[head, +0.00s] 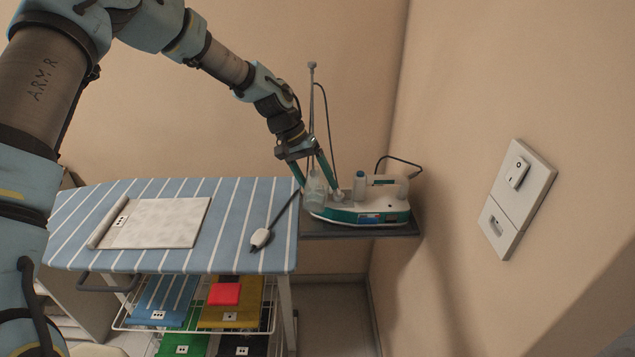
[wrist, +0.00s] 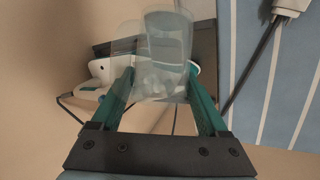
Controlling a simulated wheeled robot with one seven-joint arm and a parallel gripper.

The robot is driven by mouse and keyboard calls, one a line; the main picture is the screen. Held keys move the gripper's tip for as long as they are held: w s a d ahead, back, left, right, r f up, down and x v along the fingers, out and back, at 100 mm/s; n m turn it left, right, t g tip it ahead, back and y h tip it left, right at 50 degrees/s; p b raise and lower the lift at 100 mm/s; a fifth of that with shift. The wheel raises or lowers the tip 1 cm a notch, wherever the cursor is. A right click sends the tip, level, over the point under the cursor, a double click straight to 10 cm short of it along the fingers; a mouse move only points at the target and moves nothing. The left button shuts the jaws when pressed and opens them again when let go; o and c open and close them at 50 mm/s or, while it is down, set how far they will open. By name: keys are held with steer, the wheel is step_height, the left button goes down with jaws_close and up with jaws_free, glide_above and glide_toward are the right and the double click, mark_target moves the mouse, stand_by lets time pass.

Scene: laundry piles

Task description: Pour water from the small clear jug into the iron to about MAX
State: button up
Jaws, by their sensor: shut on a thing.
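The small clear jug (head: 314,190) is between the fingers of my gripper (head: 317,164), at the left end of the iron. In the wrist view the jug (wrist: 165,50) fills the space between the two teal fingers of my gripper (wrist: 160,88). My gripper is shut on it. The iron (head: 372,215) is white and teal and sits on the dark rest at the right end of the ironing board. Part of the iron (wrist: 100,72) shows beyond the jug in the wrist view. Its filler opening and the water level cannot be made out.
The striped ironing board (head: 225,215) carries a folded white cloth (head: 155,222) and a plug on a dark cord (head: 261,238). A wall corner and switch plate (head: 518,200) are at right. Folded laundry fills the rack below (head: 200,328).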

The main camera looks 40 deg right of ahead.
steer(key=shift+w+d+r+g+y, duration=0.15)
steer(key=shift+d+g+y, duration=0.05)
steer(key=shift+g+y, duration=0.3)
stand_by(1.2)
stand_by(0.4)
